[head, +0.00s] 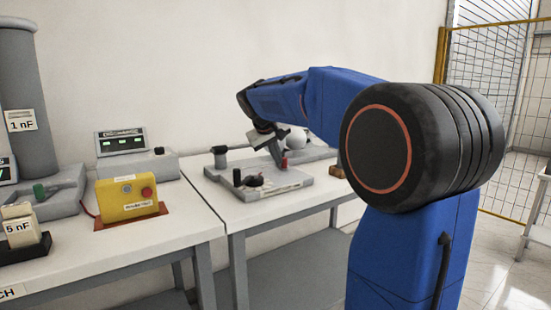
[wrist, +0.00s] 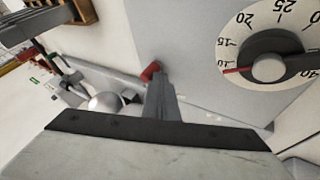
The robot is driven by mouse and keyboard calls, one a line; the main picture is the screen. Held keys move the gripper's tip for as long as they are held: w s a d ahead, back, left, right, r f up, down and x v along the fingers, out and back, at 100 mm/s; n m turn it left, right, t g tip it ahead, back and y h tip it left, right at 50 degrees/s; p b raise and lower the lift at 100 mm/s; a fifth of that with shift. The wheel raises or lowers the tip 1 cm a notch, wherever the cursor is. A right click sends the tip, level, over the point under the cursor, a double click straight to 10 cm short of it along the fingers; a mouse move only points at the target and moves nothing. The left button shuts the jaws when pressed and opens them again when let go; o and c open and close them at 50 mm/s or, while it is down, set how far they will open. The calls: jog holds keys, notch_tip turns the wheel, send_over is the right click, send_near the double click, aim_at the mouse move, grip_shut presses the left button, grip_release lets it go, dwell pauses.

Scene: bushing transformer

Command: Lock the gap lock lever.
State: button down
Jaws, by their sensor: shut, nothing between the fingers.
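The red-tipped piece (head: 284,163), likely the gap lock lever, stands on the grey gap unit (head: 305,180) on the right table. In the wrist view the red piece (wrist: 150,71) shows just beyond my fingertips. My gripper (head: 276,156) is over the unit, pointing down, shut and empty. In the wrist view its fingers (wrist: 156,88) appear right beside the red piece; whether they touch it I cannot tell. The lever's lower part is hidden. A white dial (wrist: 268,55) with a black knob shows at right, its red pointer near 10.
A metal sphere (wrist: 105,103) is near my gripper's left in the wrist view. On the left table are a yellow box with a red button (head: 128,197), a display box (head: 128,145) and a grey column labelled 1 nF (head: 18,75). A mesh fence (head: 490,80) stands at right.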

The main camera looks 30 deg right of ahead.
aim_at(286, 161)
jog(key=shift+s+d+n+t+y, duration=0.3)
jog(key=shift+d+n, duration=0.15)
jog(key=shift+n, duration=0.15)
jog(key=shift+s+d+n+t+y, duration=0.3)
jog(key=shift+d+n, duration=0.15)
jog(key=shift+n, duration=0.15)
jog(key=shift+s+d+n+t+y, duration=0.1)
jog(key=shift+d+n+t+y, duration=0.35)
jog(key=shift+n, duration=0.45)
jog(key=shift+s+d, duration=0.1)
jog(key=shift+d, duration=0.8)
jog(key=shift+d, duration=0.15)
